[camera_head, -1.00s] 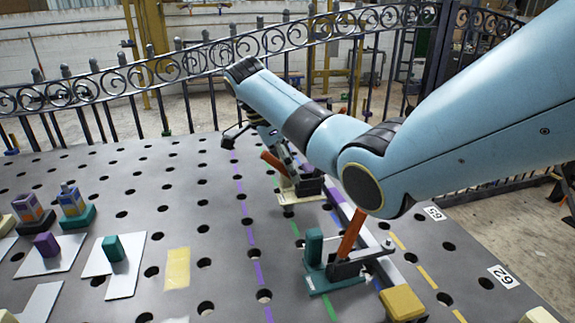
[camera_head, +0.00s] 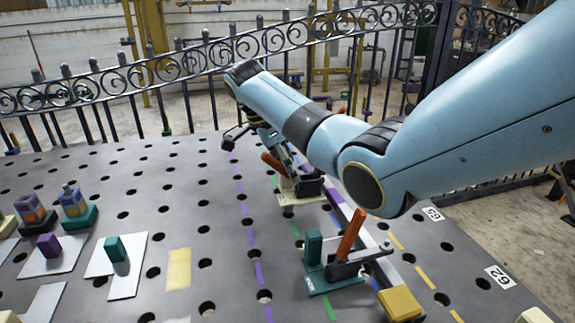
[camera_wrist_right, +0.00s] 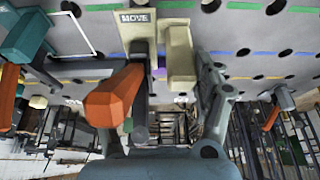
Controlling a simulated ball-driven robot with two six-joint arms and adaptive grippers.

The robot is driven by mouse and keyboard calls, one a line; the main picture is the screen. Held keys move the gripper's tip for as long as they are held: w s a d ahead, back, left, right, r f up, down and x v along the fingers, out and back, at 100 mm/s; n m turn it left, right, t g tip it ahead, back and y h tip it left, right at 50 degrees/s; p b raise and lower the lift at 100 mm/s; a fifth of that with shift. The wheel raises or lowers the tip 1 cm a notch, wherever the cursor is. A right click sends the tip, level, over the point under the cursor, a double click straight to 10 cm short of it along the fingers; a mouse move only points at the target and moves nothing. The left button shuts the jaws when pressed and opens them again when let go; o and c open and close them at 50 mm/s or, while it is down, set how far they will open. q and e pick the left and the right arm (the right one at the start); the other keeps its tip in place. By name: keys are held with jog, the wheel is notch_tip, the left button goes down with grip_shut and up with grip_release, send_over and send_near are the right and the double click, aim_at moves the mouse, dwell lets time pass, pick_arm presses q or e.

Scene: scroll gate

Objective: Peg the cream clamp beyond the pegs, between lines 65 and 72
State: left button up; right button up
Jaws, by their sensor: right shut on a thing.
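The cream clamp (camera_head: 287,200) has an orange handle (camera_head: 272,161) and is at the far right part of the pegboard table, partly hidden by my right arm. In the right wrist view the cream clamp (camera_wrist_right: 180,52) shows its upright block, a "MOVE" label and the orange handle. My right gripper (camera_wrist_right: 178,88) is shut on the cream block, one finger on each side. Its fingertips are mostly hidden in the head view. I cannot tell whether the clamp's base touches the table. Number plates 65 (camera_head: 432,214) and 62 (camera_head: 500,277) lie at the right. My left gripper is not seen.
A teal clamp (camera_head: 316,275) with an upright orange handle stands nearer, by a pale rail and a yellow block (camera_head: 402,303). White cards with small blocks lie at the left. A metal fence (camera_head: 100,105) runs behind the table. The perforated middle is mostly clear.

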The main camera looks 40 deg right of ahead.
aim_at(292, 191)
jog(key=shift+f, duration=0.35)
jog(key=shift+f, duration=0.25)
jog(key=shift+f+b, duration=0.55)
jog(key=shift+f, duration=0.95)
dwell(0.7)
jog(key=o, duration=1.8)
jog(key=v, duration=0.7)
jog(key=shift+a+r, duration=0.1)
jog(key=shift+r, duration=0.15)
